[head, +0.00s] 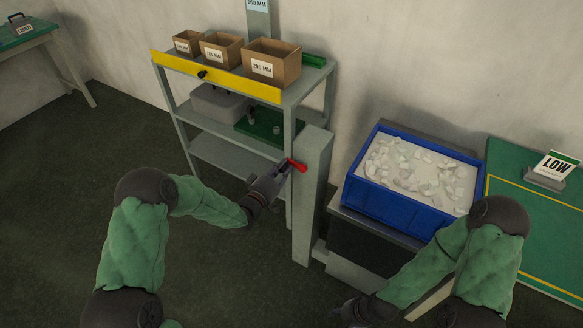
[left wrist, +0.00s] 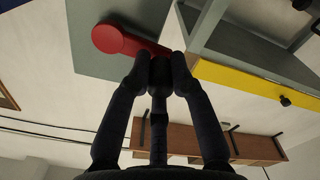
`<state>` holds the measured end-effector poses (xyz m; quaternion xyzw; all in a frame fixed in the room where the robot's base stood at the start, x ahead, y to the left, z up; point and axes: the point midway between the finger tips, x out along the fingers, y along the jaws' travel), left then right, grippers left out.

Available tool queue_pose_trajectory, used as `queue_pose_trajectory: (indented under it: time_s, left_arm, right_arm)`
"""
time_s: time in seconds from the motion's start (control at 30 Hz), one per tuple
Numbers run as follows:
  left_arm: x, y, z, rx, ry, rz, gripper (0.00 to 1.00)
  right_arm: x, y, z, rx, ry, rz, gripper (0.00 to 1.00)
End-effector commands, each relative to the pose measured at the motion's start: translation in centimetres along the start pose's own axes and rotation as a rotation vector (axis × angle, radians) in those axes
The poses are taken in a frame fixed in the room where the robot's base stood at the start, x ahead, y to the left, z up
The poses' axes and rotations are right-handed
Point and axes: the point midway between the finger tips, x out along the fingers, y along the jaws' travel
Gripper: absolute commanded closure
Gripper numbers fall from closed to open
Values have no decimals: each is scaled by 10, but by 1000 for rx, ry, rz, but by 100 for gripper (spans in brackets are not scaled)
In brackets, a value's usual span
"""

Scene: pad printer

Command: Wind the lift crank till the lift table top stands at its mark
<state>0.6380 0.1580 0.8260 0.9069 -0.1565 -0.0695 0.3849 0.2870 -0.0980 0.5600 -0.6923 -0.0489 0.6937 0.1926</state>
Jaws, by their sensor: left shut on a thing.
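The lift crank (head: 298,165) is red and sits on the side of a tall grey post (head: 313,200). My left gripper (head: 284,170) is at the crank, its fingers shut on it. In the left wrist view the crank's round red end (left wrist: 118,39) shows beyond the fingertips (left wrist: 160,58), with a red bar running between them. The lift table top (head: 382,229) is a grey slab right of the post, mostly hidden under a blue bin. I cannot make out its mark. My right gripper (head: 352,312) is low at the bottom edge; its fingers are unclear.
The blue bin (head: 395,213) holds many pale pieces. A grey shelf rack with a yellow front rail (head: 215,77) and labelled cardboard boxes (head: 272,65) stands left of the post. Floor at left is clear.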

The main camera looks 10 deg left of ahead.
Motion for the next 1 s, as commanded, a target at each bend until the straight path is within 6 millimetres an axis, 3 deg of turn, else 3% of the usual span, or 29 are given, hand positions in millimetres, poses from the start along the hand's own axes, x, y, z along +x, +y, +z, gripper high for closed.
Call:
queue_pose_trajectory:
  time_s: [0.43,0.83,1.0]
  left_arm:
    - [-2,-14,36,-4,-22,7,100]
    - [0,-12,32,2,-10,15,100]
    - [1,-10,40,3,-7,18,100]
  right_arm:
    - [24,9,-1,0,0,0,52]
    - [24,8,-1,0,0,0,52]
    - [24,8,-1,0,0,0,52]
